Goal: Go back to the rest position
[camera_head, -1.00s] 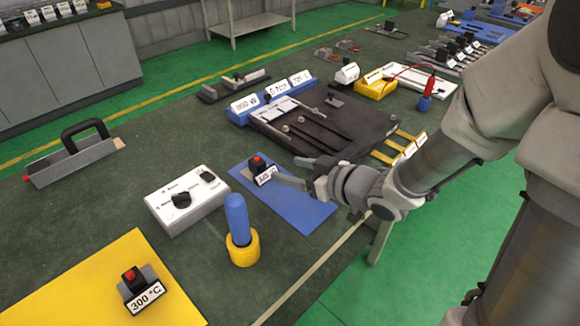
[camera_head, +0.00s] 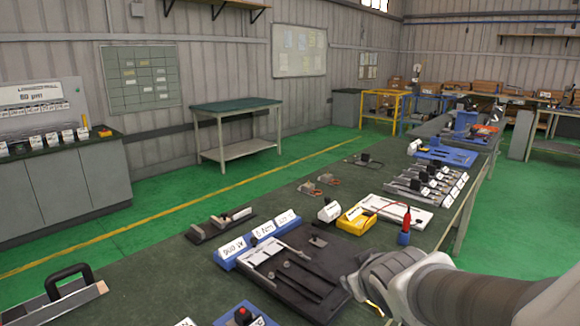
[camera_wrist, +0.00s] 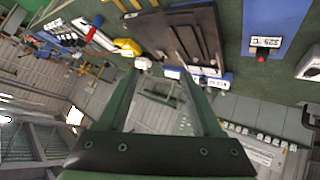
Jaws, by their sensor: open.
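My gripper (camera_head: 352,286) shows in the head view at the lower right, beside the right edge of the black fixture plate (camera_head: 322,252). In the wrist view my gripper (camera_wrist: 158,74) has its two fingers apart with nothing between them. A heating element block with a red button and a "225 °C" label (camera_wrist: 264,42) lies on a blue mat (camera_wrist: 278,14) in the wrist view, apart from the fingers. Its red button (camera_head: 242,315) shows at the bottom edge of the head view. The rest of that block is mostly cut off there.
A yellow box (camera_head: 355,221) and a blue holder with a red probe (camera_head: 405,232) stand on the bench beyond the plate. A black-handled tool (camera_head: 68,290) lies at lower left. The green floor (camera_head: 380,155) has free room behind the bench.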

